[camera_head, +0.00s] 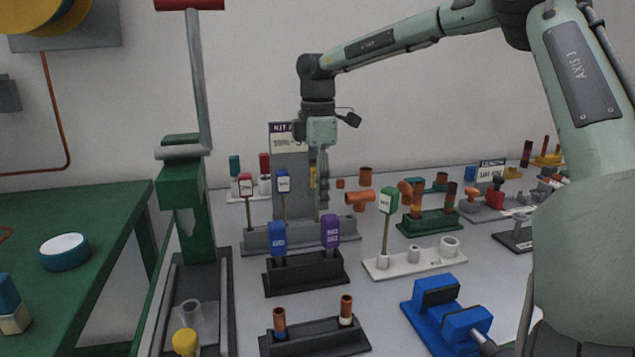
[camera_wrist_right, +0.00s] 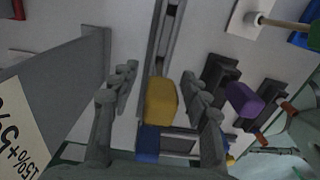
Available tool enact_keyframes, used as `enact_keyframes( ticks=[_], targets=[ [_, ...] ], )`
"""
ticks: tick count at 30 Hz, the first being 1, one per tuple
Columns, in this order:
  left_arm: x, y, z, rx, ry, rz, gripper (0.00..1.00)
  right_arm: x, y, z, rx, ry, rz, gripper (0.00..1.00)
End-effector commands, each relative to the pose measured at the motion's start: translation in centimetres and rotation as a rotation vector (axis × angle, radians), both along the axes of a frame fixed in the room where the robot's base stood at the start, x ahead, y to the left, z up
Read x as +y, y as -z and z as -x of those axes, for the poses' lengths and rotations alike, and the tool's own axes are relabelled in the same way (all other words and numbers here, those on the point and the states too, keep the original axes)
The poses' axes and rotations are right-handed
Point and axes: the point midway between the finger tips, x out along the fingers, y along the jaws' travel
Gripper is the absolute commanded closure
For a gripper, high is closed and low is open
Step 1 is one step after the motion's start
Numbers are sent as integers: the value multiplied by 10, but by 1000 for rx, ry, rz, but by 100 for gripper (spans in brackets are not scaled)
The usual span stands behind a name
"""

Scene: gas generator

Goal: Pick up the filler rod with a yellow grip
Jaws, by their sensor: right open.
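The yellow grip (camera_head: 313,177) of the filler rod shows as a small patch in the head view, mostly hidden by my right gripper. In the right wrist view the yellow grip (camera_wrist_right: 161,102) is plain and lies between the two open fingers, with a gap on each side. My right gripper (camera_head: 322,182) points down over the grey kit rack (camera_head: 262,239); its fingers also show in the right wrist view (camera_wrist_right: 159,78). Whether the fingers reach down to the grip's level I cannot tell. My left gripper is not in view.
Red (camera_head: 246,184) and blue (camera_head: 283,182) grips stand left of my gripper in the rack. The rack's upright sign (camera_head: 289,165) is close behind. A black stand (camera_head: 305,273) with blue and purple grips is in front; a green-grip rod (camera_head: 389,200) stands to the right.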

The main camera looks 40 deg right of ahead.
Motion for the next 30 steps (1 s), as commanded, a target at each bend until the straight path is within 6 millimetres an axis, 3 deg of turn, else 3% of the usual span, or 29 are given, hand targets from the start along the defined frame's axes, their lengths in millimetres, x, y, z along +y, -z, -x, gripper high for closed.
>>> enact_keyframes(
  ticks=[7,18,26,30],
  targets=[
    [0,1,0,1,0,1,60,0,1,0,-1,0,0,55],
    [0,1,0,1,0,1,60,0,1,0,-1,0,0,100],
    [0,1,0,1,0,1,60,0,-2,-1,-1,0,2,100],
    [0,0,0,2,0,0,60,0,-20,-1,-4,0,3,100]
  ],
)
